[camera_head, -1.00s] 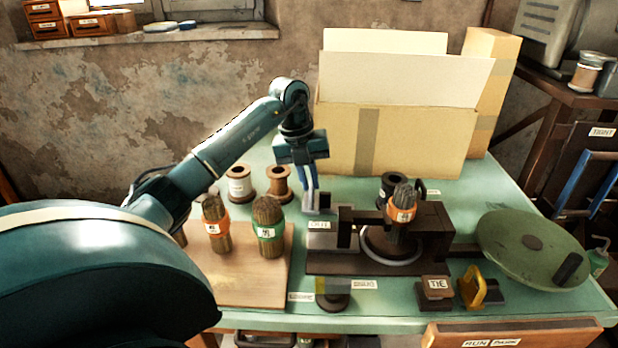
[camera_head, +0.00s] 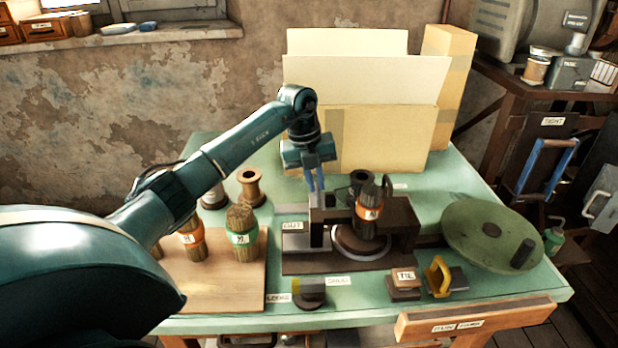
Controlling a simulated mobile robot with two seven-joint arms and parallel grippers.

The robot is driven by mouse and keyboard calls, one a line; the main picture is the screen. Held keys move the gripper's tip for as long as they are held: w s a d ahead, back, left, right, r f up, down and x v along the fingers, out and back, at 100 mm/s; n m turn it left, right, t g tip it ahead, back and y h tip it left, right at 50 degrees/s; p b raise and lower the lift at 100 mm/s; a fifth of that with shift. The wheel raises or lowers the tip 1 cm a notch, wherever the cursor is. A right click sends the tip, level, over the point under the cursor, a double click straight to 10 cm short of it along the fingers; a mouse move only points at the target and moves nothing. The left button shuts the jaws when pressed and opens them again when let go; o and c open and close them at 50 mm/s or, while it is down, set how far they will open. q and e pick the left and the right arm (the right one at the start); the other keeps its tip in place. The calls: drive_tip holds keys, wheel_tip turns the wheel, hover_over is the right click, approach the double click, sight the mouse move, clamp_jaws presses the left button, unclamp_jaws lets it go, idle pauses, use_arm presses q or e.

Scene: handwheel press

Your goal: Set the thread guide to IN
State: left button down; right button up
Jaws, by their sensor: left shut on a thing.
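My left gripper (camera_head: 316,184) reaches down behind the dark upright post at the left of the press (camera_head: 300,264). Its fingers are shut on a small part there, which I take for the thread guide; the fingers and the post hide most of it. A pale grey rail (camera_head: 290,209) runs to the left of the fingertips, bare. Below it, a label reading OUT (camera_head: 292,226) is on the press's left end. I see no IN label. My right gripper is not in view.
An orange-banded brush bundle (camera_head: 369,208) stands in the press, with a dark spool (camera_head: 360,179) behind. A green handwheel (camera_head: 491,235) is at right. Banded bundles stand on a board (camera_head: 225,290) at left. A TIE block (camera_head: 404,285) is in front; cardboard boxes (camera_head: 380,140) are behind.

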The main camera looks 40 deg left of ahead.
use_arm(q)
drive_tip(key=c, duration=1.5)
unclamp_jaws()
drive_tip(key=shift+w+d, duration=0.15)
drive_tip(key=shift+d, duration=0.05)
drive_tip(key=shift+a, duration=0.1)
wheel_tip(320, 180, up, 13)
drive_tip(key=s+a, duration=0.1)
drive_tip(key=a, duration=0.1)
drive_tip(key=shift+s, duration=0.4)
drive_tip(key=shift+f, duration=0.1)
